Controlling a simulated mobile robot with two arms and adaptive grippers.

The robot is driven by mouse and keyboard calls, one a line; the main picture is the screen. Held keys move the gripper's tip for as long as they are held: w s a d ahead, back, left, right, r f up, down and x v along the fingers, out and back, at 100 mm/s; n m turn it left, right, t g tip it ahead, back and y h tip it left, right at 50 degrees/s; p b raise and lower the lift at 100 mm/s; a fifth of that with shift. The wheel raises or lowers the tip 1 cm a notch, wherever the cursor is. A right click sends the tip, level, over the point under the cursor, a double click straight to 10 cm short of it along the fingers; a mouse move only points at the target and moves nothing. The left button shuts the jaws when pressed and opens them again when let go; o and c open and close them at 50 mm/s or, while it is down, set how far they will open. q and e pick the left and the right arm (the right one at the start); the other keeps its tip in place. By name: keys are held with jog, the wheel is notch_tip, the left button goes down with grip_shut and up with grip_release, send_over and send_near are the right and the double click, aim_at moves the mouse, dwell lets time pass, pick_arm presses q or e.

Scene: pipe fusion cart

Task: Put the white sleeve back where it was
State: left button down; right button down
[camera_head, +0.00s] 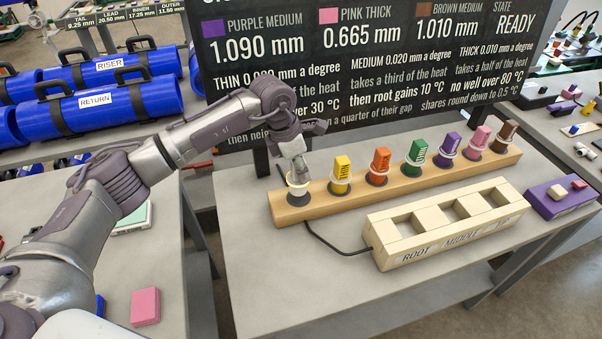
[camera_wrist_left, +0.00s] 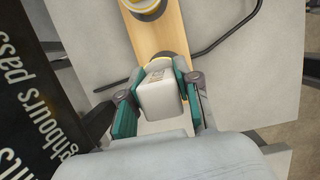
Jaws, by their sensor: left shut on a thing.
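The white sleeve (camera_wrist_left: 160,98) is a pale block between the green-padded fingers of my left gripper (camera_wrist_left: 158,80), which is shut on it. Yellow (camera_head: 341,168), orange (camera_head: 381,160), green (camera_head: 418,151), purple (camera_head: 450,144), pink (camera_head: 480,138) and brown (camera_head: 505,132) sleeves stand along the rack. My right gripper is not in view.
A pale wooden block (camera_head: 449,245) with square openings, marked ROOT and MIDDLE, stands in front of the rack. A black cable (camera_head: 335,246) runs between them. A dark board (camera_head: 380,70) rises behind. A purple block (camera_head: 562,196) lies at the right. The table's front left is clear.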

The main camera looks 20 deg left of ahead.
aim_at(290, 179)
pick_arm(q)
notch_tip(290, 179, down, 2)
jog(key=shift+f+p, duration=0.15)
jog(key=shift+p, duration=0.15)
jog(key=shift+f, duration=0.35)
jog(key=c, duration=0.8)
grip_release()
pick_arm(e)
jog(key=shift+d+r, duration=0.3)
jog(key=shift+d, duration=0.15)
pick_arm(q)
jog(key=shift+r, duration=0.15)
jog(key=shift+r, duration=0.2)
jog(key=shift+b+v, duration=1.45)
jog(key=shift+v, duration=4.45)
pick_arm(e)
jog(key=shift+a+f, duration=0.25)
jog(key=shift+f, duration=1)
pick_arm(q)
jog(key=shift+f, duration=0.1)
